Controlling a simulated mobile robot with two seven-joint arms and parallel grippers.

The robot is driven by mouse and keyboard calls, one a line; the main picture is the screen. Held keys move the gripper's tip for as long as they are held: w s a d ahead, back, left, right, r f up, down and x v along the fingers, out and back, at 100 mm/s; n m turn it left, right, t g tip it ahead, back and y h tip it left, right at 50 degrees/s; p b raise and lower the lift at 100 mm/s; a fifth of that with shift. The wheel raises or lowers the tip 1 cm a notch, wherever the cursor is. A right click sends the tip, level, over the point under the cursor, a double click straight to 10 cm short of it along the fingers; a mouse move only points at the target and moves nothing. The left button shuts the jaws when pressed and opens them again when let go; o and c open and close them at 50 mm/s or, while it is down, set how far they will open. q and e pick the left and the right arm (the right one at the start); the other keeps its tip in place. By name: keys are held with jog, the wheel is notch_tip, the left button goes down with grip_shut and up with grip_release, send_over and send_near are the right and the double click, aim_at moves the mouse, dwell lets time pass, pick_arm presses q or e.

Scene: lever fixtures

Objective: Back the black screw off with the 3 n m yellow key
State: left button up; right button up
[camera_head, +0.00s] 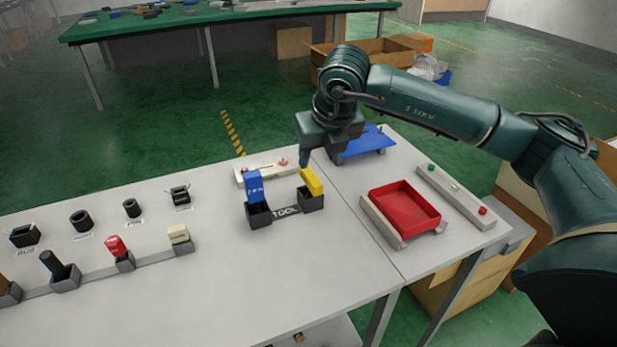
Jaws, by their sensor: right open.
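The yellow key (311,181) stands tilted in the right socket of the black tool holder (285,211). A blue key (254,187) with white lettering stands in the left socket. My right gripper (307,160) is open, pointing down just behind and above the yellow key; I cannot tell whether it touches it. A pale plate (264,171) with small fittings lies behind the holder, partly hidden by the blue key. I cannot make out for sure which small part is the black screw. My left gripper is not in view.
A red tray (405,207) stands right of the holder, beside a grey bar (450,190) with coloured buttons. A blue platform (366,141) is behind. Several black parts and a red-topped fixture (116,245) stand at the left. The table's middle front is clear.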

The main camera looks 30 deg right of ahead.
aim_at(311, 175)
jog(key=p+x, duration=0.1)
jog(key=x, duration=0.8)
jog(key=shift+w+a+f, duration=0.1)
jog(key=shift+a, duration=0.1)
jog(key=shift+c, duration=0.2)
grip_shut()
